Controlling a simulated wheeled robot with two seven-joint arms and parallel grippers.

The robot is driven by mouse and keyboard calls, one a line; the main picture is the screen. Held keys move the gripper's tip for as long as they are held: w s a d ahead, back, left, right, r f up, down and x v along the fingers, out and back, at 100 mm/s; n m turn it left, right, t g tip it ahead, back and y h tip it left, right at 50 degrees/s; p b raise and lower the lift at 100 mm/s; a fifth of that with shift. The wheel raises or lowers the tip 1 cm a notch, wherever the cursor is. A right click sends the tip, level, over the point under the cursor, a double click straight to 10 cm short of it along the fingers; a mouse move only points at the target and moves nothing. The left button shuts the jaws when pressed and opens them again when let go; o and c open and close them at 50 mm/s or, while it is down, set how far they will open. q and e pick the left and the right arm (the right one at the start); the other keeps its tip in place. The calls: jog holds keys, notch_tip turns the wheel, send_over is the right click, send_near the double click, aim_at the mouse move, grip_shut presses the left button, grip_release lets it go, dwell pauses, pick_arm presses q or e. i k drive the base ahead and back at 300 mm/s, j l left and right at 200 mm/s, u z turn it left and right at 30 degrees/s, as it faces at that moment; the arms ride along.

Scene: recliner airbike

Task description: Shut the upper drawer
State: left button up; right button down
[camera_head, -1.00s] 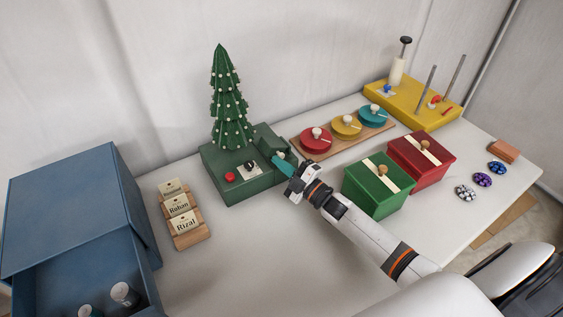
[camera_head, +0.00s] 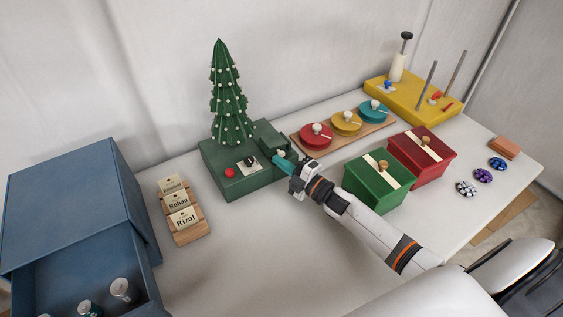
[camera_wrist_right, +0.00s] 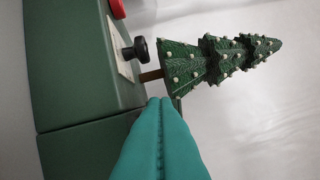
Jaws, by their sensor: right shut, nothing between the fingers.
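A blue cabinet (camera_head: 70,190) stands at the left of the table in the head view. A drawer (camera_head: 150,290) is pulled out below its top, with several small cans inside. The bottom of the picture cuts the drawer off, and I cannot tell whether other drawers lie below it. My right gripper (camera_head: 281,159) is shut and empty. Its teal fingertips are at the right end of the green tree base, far from the drawer. In the right wrist view the closed fingers (camera_wrist_right: 160,140) point toward the tree. My left gripper is not in view.
The green base (camera_head: 222,178) carries a small tree (camera_head: 229,95), a red button and a black knob. A wooden card holder (camera_head: 190,232) stands between cabinet and base. Green (camera_head: 372,193) and red (camera_head: 432,165) boxes stand right. The front middle table is clear.

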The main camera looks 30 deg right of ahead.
aim_at(55, 284)
jog(key=k, duration=1.8)
